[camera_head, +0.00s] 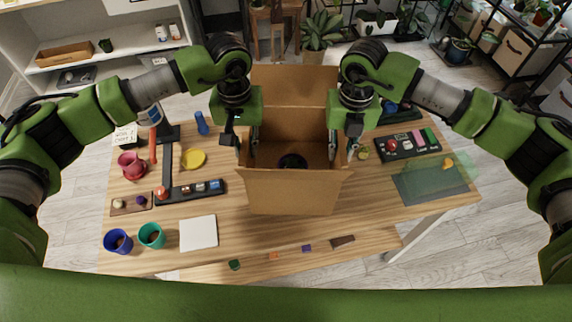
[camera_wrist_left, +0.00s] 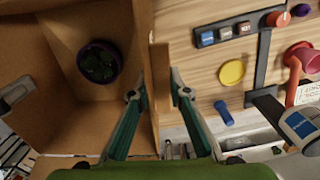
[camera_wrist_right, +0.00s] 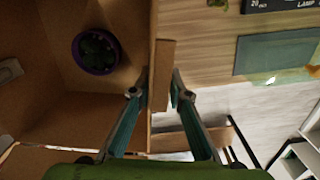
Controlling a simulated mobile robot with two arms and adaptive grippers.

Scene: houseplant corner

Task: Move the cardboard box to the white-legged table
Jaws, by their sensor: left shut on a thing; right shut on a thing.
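The open cardboard box (camera_head: 295,192) is at the middle of the wooden table (camera_head: 375,205) with its flaps spread. A dark purple pot with a green plant (camera_wrist_left: 99,62) lies inside it; it also shows in the right wrist view (camera_wrist_right: 96,52). My left gripper (camera_head: 243,145) is shut on the box's left wall, one finger inside and one outside. My right gripper (camera_head: 342,150) is shut on the right wall in the same way. The wrist views show the wall between the fingertips of the left (camera_wrist_left: 157,95) and right (camera_wrist_right: 160,95) grippers. I cannot tell whether the box touches the tabletop.
Left of the box are a black stand (camera_head: 190,191), a yellow disc (camera_head: 194,159), a red mug (camera_head: 131,165), two cups (camera_head: 151,235) and a white square (camera_head: 198,232). Right are a dark tray (camera_head: 409,144) and mat (camera_head: 430,184). Small pieces line the front edge.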

